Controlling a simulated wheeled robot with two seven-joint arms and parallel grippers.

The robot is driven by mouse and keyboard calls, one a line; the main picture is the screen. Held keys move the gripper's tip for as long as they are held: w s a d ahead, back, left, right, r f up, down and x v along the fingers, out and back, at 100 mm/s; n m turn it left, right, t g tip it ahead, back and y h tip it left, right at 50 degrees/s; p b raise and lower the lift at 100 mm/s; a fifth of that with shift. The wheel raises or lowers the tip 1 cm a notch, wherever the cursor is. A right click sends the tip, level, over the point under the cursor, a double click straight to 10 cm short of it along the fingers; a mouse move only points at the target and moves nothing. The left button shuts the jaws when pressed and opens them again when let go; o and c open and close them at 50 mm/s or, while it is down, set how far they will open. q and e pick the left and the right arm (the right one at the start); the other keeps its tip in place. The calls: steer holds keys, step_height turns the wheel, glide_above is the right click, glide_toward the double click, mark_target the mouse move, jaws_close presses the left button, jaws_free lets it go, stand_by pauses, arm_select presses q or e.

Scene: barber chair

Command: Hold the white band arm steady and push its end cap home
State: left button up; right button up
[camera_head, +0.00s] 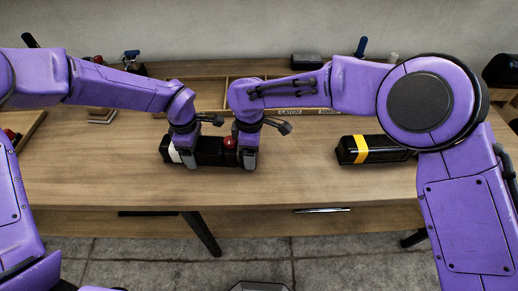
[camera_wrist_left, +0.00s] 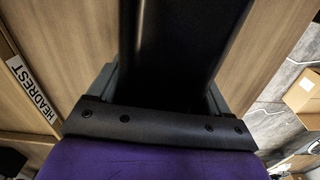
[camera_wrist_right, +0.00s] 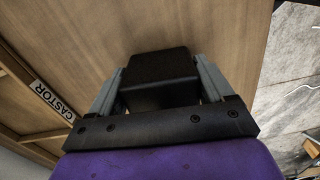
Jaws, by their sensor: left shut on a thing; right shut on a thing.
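The white band arm is a long black piece with a white band (camera_head: 174,152); it lies across the table near its front edge. My left gripper (camera_head: 188,158) is shut on it beside the band. In the left wrist view the dark arm body (camera_wrist_left: 185,50) runs between my fingers. My right gripper (camera_head: 247,160) is shut on a black block, seemingly the end cap (camera_wrist_right: 158,75), at the arm's right end. A red part (camera_head: 229,142) shows between the grippers. My grippers hide the joint, so I cannot tell whether cap and arm touch.
Another black arm with a yellow band (camera_head: 361,150) lies to the right. A divided wooden tray (camera_head: 210,98) with labels stands behind my grippers. A small black box (camera_head: 306,61) is at the back. The wooden table (camera_head: 90,165) is clear at front left.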

steer(key=shift+a, duration=0.8)
arm_select(q)
steer(key=shift+d, duration=0.1)
arm_select(e)
steer(key=o, duration=1.4)
step_height(320, 180, up, 12)
steer(key=shift+d, duration=0.1)
arm_select(q)
steer(key=o, duration=1.5)
